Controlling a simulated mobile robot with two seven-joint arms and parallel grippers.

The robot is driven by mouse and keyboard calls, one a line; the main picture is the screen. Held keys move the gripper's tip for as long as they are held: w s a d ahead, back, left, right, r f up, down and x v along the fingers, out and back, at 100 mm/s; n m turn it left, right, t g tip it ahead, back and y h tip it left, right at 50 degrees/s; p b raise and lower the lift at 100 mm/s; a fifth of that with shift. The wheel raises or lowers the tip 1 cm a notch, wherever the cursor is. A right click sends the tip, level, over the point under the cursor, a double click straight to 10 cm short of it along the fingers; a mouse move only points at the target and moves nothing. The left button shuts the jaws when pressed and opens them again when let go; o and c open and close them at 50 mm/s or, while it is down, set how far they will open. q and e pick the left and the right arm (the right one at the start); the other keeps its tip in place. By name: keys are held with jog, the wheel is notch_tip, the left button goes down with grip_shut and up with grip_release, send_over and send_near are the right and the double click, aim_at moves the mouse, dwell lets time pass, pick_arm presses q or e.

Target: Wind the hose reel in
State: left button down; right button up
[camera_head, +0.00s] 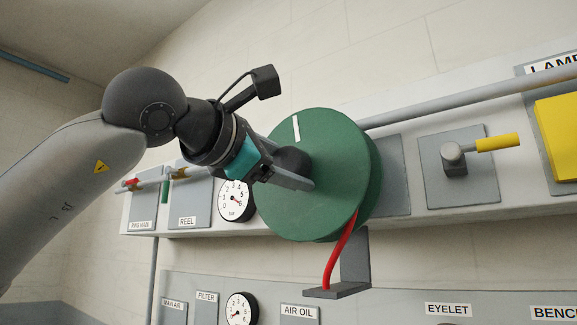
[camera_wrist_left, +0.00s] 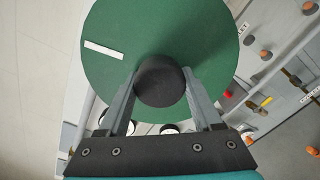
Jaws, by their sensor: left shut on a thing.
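The hose reel (camera_head: 330,205) is a green disc on the wall panel, with a white stripe on its face near the upper edge. A red hose (camera_head: 338,255) hangs from its underside down to a grey bracket (camera_head: 353,262). My left gripper (camera_head: 300,172) is at the reel's face, shut on the black round knob (camera_head: 293,160) at its front. In the left wrist view, the two fingers (camera_wrist_left: 160,95) stand on either side of the black knob (camera_wrist_left: 160,80), with the green disc (camera_wrist_left: 200,30) behind it. My right gripper is in neither view.
A lever with a yellow handle (camera_head: 498,142) sits right of the reel. A gauge (camera_head: 236,201) and small valves (camera_head: 131,184) are at the left of the panel. A grey pipe (camera_head: 470,95) runs behind the reel to the right. A lower panel (camera_head: 400,292) carries labels and another gauge (camera_head: 241,309).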

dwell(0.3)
pick_arm(q)
jog(key=shift+c, duration=0.3)
grip_release()
jog(key=b+v, duration=0.4)
jog(key=v, duration=1.1)
jog(key=shift+s, duration=0.2)
jog(key=shift+w, duration=0.1)
